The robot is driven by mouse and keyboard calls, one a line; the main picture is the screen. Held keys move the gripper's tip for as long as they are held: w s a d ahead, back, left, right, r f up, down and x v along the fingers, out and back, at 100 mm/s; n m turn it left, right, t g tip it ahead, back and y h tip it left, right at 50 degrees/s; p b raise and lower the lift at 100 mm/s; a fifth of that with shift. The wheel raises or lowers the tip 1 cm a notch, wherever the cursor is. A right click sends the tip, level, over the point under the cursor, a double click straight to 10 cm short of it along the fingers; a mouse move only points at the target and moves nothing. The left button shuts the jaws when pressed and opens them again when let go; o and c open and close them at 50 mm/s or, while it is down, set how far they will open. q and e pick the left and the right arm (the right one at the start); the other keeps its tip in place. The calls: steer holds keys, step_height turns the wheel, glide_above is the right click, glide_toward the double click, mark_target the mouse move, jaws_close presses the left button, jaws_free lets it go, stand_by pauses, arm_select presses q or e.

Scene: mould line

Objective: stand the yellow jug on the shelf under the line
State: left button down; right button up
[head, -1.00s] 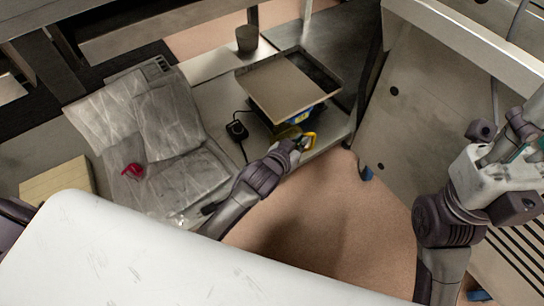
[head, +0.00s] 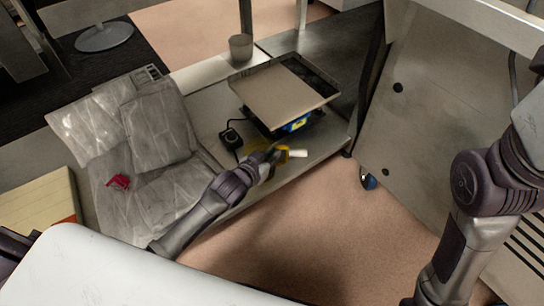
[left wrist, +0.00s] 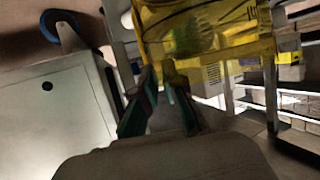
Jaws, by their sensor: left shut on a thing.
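The yellow jug (head: 284,154) is in my left gripper (head: 269,155), in the middle of the head view; a white part sticks out to its right. In the left wrist view the see-through yellow jug (left wrist: 205,30) fills the top, and the left fingers (left wrist: 163,80) are shut at its lower edge. The grey metal shelf (head: 212,112) spreads under and behind the gripper. The jug shows over its front part; whether it touches the shelf I cannot tell. My right arm is at the right edge; its gripper is out of view.
A flat-topped scale (head: 285,88) stands behind the jug, with a small black corded box (head: 231,138) to its left. A grey cup (head: 241,47) stands farther back. Crumpled clear sheeting (head: 150,150) with a red item (head: 118,182) covers the left. A metal panel (head: 430,110) bounds the right.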

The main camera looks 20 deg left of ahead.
arm_select(q)
steer(key=shift+r, duration=0.1)
steer(key=c, duration=1.3)
jaws_free()
steer(key=shift+o, duration=0.2)
